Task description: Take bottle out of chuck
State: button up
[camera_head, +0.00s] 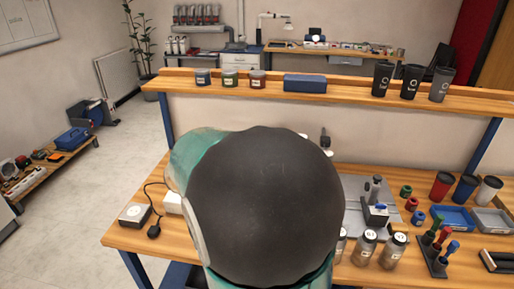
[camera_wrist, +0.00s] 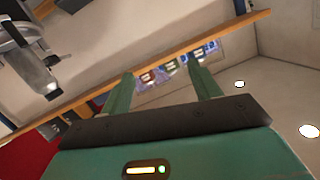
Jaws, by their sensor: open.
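My gripper (camera_wrist: 160,68) is open in the wrist view, its two green fingers apart with nothing between them. It points toward the shelf, whose jars show beyond the fingertips. A grey machine part (camera_wrist: 33,62) with a cylindrical, dark-tipped end is at the upper left of the wrist view, apart from the fingers. I cannot tell whether this is the chuck with a bottle. In the head view my arm's large dark joint covers the middle of the workbench and hides my gripper. Several metal bottles, one of them here (camera_head: 393,250), stand at the bench's front, right of my arm.
The wooden workbench (camera_head: 120,236) holds red, blue and white cups (camera_head: 466,188), a blue tray (camera_head: 451,218) and a tool holder (camera_head: 436,258) at right. A small box (camera_head: 134,214) with a cable is at left. The raised shelf (camera_head: 345,97) carries jars, a blue case and dark tumblers.

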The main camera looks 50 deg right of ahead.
jog(key=s+d+f+m+g+h, duration=0.2)
jog(key=s+d+m+g, duration=0.2)
jog(key=s+d+g, duration=0.25)
jog(key=s+d+f+m+g+h, duration=0.25)
jog(key=s+d+g, duration=0.25)
jog(key=s+g, duration=0.25)
jog(key=shift+m+t, duration=0.3)
jog(key=shift+m, duration=0.05)
jog(key=x, duration=0.8)
jog(key=s+x, duration=0.1)
jog(key=x, duration=0.4)
jog(key=shift+a+f, duration=0.1)
jog(key=shift+f, duration=0.2)
jog(key=shift+d, duration=0.45)
grip_shut()
